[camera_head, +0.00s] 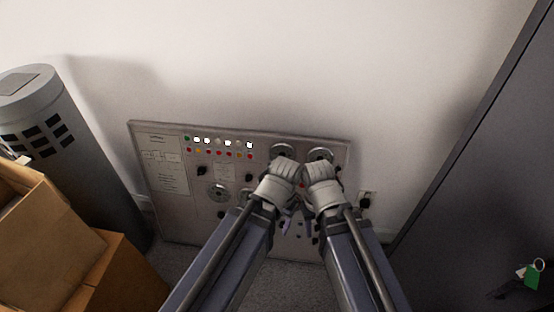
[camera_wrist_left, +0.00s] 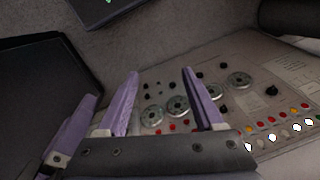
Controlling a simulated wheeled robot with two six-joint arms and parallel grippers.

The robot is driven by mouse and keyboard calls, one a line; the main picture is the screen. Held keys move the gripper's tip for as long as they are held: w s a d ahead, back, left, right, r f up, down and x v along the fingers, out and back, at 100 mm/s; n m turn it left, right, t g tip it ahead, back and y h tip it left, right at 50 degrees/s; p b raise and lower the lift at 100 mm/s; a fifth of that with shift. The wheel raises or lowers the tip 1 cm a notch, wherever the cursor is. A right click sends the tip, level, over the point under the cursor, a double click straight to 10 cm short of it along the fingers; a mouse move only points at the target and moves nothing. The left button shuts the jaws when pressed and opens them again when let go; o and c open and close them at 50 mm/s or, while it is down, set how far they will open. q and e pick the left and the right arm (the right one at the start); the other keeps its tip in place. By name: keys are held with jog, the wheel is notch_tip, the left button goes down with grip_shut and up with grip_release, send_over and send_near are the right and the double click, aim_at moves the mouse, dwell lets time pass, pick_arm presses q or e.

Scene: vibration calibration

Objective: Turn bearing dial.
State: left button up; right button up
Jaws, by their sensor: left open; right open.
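A grey control panel (camera_head: 180,228) leans against the wall, with several round dials. One dial (camera_head: 218,192) is left of centre; two more, an upper middle dial (camera_head: 283,151) and an upper right dial (camera_head: 320,154), are partly hidden by my wrists. I cannot read which is the bearing dial. My left gripper (camera_head: 288,222) and right gripper (camera_head: 309,226) are close together before the panel's lower right. In the left wrist view my left gripper (camera_wrist_left: 162,78) is open and empty, dials (camera_wrist_left: 178,106) showing between and beyond its purple fingers. My right gripper is open; its jaws are mostly hidden.
The panel also has rows of coloured lamps (camera_head: 220,148) and small black knobs. Cardboard boxes (camera_head: 60,230) and a grey cylinder (camera_head: 85,150) stand at left. Grey carpet lies below the panel.

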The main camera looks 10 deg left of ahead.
pick_arm(q)
jog(key=w+a+f+m+t+y+b, duration=0.3)
jog(key=w+a+f+t+b, duration=0.35)
jog(key=w+b, duration=0.5)
jog(key=w+a+f+m+t+y+b, duration=0.2)
jog(key=w+a+f+m+t+b, duration=0.15)
jog(key=w+a+f+b, duration=0.85)
jog(key=m+t+h+b, duration=0.4)
jog(key=m+t+b, duration=0.4)
jog(key=m+b, duration=1.3)
send_near(249, 178)
jog(key=n+b, duration=0.1)
jog(key=n, duration=0.1)
jog(key=f+n+b, duration=0.1)
jog(key=n+b, duration=0.3)
jog(key=shift+w+f, duration=0.15)
jog(key=shift+w, duration=0.1)
jog(key=w, duration=0.2)
jog(key=w+a, duration=0.1)
jog(key=w, duration=0.4)
jog(key=shift+w+a, duration=0.25)
jog(key=shift+w, duration=0.1)
jog(key=shift+c, duration=0.2)
